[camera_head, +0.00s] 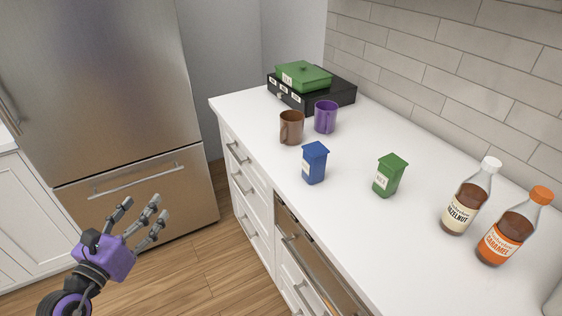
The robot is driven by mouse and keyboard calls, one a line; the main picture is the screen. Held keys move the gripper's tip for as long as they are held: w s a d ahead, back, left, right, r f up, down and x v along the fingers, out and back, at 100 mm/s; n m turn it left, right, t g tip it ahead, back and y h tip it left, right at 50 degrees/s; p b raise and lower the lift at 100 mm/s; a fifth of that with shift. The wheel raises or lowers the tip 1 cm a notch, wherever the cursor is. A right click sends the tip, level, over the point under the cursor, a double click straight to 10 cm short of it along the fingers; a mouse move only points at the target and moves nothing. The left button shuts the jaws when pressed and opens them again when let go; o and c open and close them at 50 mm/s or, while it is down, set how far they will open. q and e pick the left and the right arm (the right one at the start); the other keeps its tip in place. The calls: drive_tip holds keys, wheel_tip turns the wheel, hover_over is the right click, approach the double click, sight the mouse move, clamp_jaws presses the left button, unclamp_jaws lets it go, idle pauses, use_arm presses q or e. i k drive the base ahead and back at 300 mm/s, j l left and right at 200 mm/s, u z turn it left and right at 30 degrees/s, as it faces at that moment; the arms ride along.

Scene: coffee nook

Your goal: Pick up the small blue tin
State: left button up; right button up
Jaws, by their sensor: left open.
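The small blue tin (314,163) stands upright on the white counter, near its front edge, with a pale label on its front. My left gripper (143,217) is purple and grey. It is open and empty, in the air in front of the counter, well to the left of the blue tin and lower in the picture. My right gripper does not show.
A green tin (389,175) stands right of the blue one. A brown mug (291,128) and a purple mug (326,117) stand behind it. Two syrup bottles, hazelnut (468,200) and caramel (514,232), stand at the right. The counter (345,222) is clear before the tins.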

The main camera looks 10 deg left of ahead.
sight(314, 165)
drive_tip(key=i+j+z, duration=0.15)
drive_tip(key=j+z, duration=0.2)
drive_tip(key=i+j+z, duration=0.1)
drive_tip(key=j+z, duration=0.5)
drive_tip(key=z, duration=0.15)
drive_tip(key=i, duration=0.05)
